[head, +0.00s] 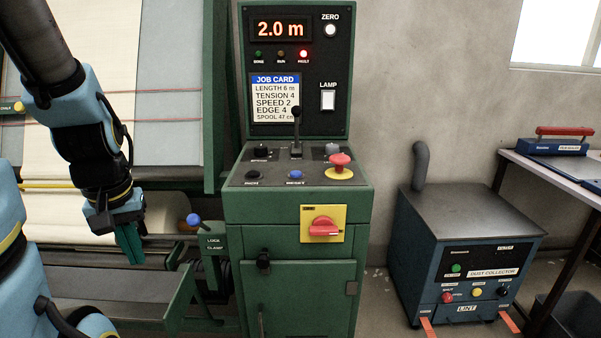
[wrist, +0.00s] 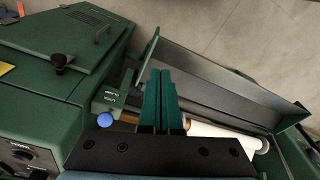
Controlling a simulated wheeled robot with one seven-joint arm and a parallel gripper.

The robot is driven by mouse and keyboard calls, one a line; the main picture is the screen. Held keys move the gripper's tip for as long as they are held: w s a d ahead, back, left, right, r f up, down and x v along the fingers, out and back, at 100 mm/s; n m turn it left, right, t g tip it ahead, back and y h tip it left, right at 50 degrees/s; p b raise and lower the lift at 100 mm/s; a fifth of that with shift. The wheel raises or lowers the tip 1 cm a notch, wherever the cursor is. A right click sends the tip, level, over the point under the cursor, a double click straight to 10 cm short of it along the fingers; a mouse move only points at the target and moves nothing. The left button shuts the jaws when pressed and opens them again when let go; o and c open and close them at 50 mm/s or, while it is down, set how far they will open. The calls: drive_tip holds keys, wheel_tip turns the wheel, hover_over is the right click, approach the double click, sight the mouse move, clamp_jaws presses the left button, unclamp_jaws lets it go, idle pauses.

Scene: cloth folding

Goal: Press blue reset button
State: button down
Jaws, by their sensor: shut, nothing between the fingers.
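The blue button (head: 296,174) sits on the sloped top of the green console (head: 290,205), with a small label below it that is hard to read. My gripper (head: 133,257) hangs to the left of the console, well apart from the button, with its green fingers pointing down. In the wrist view the gripper's fingers (wrist: 161,74) are shut together with nothing between them. The button cannot be made out in the wrist view; part of the console (wrist: 50,100) shows at the left there.
A blue-knobbed clamp lever (head: 193,219) stands between my gripper and the console; it shows in the wrist view (wrist: 105,119). A tall black lever (head: 296,125) and a red mushroom button (head: 340,162) rise near the blue button. The display reads 2.0 m; the red FAULT lamp (head: 303,54) is lit.

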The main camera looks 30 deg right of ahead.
drive_tip(key=w+d+r+n+t+h+p, duration=0.1)
drive_tip(key=w+d+r+n+t+p, duration=0.15)
drive_tip(key=w+d+r+n, duration=0.35)
drive_tip(key=n+t+h+p, duration=0.1)
drive_tip(key=n+h+p, duration=0.35)
drive_tip(key=n, duration=0.25)
approach(293, 174)
drive_tip(key=shift+y, duration=0.35)
drive_tip(key=w+a, duration=0.4)
drive_tip(key=a, duration=0.1)
drive_tip(key=shift+w+r, duration=0.2)
drive_tip(key=d+r+n+h+p, duration=0.1)
drive_tip(key=d+r+n, duration=0.3)
drive_tip(key=d, duration=0.5)
drive_tip(key=shift+d+r+n+t+h+p, duration=0.3)
drive_tip(key=shift+r+n+t+h+p, duration=0.15)
drive_tip(key=shift+n, duration=0.25)
drive_tip(key=shift+s+f, duration=0.1)
drive_tip(key=shift+s, duration=0.05)
wheel_tip(293, 174, down, 9)
drive_tip(key=b, duration=0.7)
drive_tip(key=shift+f+b, duration=0.35)
drive_tip(key=shift+b, duration=0.1)
